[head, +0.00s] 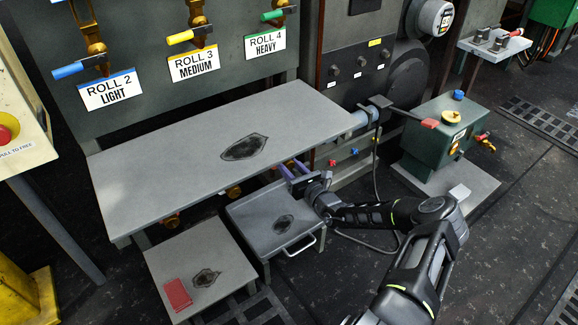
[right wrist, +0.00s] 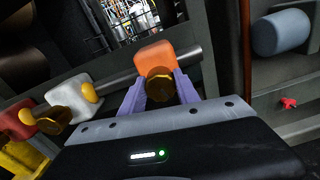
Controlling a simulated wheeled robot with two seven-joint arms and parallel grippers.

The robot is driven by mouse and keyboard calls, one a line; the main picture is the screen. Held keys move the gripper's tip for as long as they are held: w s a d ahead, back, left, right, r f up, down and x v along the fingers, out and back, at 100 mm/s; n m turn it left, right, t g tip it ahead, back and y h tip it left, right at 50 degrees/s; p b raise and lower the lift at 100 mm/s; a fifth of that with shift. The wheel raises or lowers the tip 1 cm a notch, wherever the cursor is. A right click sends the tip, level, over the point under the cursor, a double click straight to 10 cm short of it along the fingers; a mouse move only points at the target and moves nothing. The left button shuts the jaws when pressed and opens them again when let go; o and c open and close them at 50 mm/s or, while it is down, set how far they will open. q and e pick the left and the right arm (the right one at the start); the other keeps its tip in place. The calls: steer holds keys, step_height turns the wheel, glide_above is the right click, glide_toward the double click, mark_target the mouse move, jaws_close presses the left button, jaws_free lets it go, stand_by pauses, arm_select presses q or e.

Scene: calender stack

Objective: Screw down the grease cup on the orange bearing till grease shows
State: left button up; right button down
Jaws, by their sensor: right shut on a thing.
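In the right wrist view, the orange bearing (right wrist: 155,55) sits on a grey shaft. Its brass grease cup (right wrist: 160,87) is between the purple fingers of my right gripper (right wrist: 160,92), which is shut on it. No grease can be made out around the cup. In the head view, my right gripper (head: 297,170) reaches in under the front edge of the long grey table, and the orange bearing is hidden there. My left gripper is not in view.
A white bearing (right wrist: 67,90) and a red bearing (right wrist: 18,122) stand further left along the shaft. The long grey table (head: 180,160) overhangs the shaft. A green box (head: 432,140) stands right.

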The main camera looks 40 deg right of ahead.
steer(key=shift+r+m+p, duration=0.15)
steer(key=shift+m+p, duration=0.65)
steer(key=shift+p, duration=0.05)
steer(key=shift+m+p, duration=0.7)
steer(key=shift+m, duration=0.4)
steer(key=shift+f+m+p, duration=0.2)
steer(key=shift+m+p, duration=0.45)
steer(key=shift+m, duration=1.25)
steer(key=c, duration=0.9)
jaws_free()
steer(key=shift+d, duration=0.1)
